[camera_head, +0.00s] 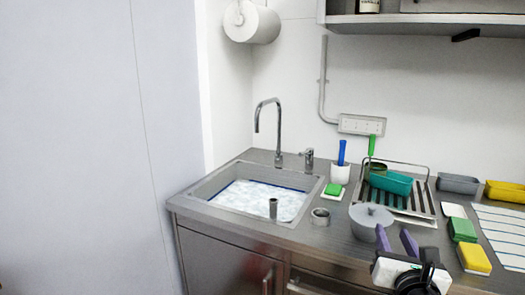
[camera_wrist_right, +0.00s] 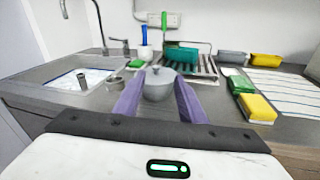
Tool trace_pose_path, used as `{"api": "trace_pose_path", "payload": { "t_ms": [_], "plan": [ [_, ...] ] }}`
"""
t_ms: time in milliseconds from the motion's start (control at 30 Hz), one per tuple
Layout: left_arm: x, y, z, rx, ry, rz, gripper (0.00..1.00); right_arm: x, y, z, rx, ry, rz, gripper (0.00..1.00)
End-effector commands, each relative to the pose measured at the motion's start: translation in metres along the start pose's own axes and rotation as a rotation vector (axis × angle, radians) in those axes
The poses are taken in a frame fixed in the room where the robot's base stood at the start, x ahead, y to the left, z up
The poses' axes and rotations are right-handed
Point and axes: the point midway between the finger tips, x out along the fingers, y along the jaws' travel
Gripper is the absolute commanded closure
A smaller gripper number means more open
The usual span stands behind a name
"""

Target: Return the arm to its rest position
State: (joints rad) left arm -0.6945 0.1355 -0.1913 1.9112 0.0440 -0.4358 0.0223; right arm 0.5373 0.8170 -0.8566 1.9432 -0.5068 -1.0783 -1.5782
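My right gripper (camera_head: 393,234) is at the front edge of the counter in the head view, its two purple fingers spread apart. In the right wrist view the fingers of this gripper (camera_wrist_right: 159,80) are open, with nothing clamped between them. In the right wrist view the pot (camera_wrist_right: 158,88) shows in the gap between the fingers; I cannot tell the exact distance. My left gripper is not in view.
A steel sink (camera_head: 197,187) with a tap (camera_head: 278,125) is at left. A dish rack (camera_head: 425,190) with a teal tub (camera_head: 391,183), sponges (camera_head: 474,258), a grey tub (camera_head: 458,184) and a striped cloth (camera_head: 503,232) crowd the right. A shelf (camera_head: 420,18) hangs above.

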Motion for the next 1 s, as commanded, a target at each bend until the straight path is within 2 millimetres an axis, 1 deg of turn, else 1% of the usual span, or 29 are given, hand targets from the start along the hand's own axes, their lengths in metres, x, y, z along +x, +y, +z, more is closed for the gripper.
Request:
{"api": "trace_pose_path", "payload": {
  "t_ms": [33,100,167,267,367,467,500,567,600,667,700,767,800,900,1000],
  "plan": [
    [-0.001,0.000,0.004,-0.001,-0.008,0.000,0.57,-0.003,0.003,-0.014,0.053,0.032,0.008,0.63],
    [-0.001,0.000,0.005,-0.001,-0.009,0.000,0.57,-0.008,0.008,-0.034,0.135,0.077,0.020,0.63],
    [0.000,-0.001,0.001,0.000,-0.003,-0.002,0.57,-0.013,0.014,-0.051,0.210,0.118,0.028,0.63],
    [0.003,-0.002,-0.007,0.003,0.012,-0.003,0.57,-0.024,0.022,-0.082,0.352,0.195,0.035,0.63],
    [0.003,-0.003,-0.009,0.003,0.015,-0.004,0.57,-0.040,0.030,-0.119,0.528,0.288,0.027,0.63],
    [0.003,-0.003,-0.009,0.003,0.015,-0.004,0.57,-0.065,0.040,-0.165,0.766,0.408,-0.006,0.63],
    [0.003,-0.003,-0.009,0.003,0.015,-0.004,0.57,-0.079,0.043,-0.187,0.890,0.464,-0.034,0.63],
    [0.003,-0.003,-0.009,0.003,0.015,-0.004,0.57,-0.105,0.049,-0.222,1.109,0.554,-0.100,0.63],
    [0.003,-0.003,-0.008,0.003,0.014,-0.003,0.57,-0.124,0.051,-0.245,1.266,0.609,-0.159,0.63],
    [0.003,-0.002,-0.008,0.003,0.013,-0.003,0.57,-0.153,0.051,-0.275,1.502,0.674,-0.265,0.63],
    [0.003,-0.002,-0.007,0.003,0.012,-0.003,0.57,-0.172,0.050,-0.293,1.657,0.705,-0.347,0.63],
    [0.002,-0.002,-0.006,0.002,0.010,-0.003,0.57,-0.202,0.045,-0.317,1.882,0.728,-0.480,0.63],
    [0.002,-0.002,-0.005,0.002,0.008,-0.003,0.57,-0.220,0.041,-0.331,2.020,0.728,-0.572,0.63],
    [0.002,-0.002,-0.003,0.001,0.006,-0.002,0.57,-0.260,0.027,-0.357,2.311,0.683,-0.784,0.63],
    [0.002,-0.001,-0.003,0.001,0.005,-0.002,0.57,-0.289,0.014,-0.372,2.509,0.610,-0.942,0.63]
  ]
}}
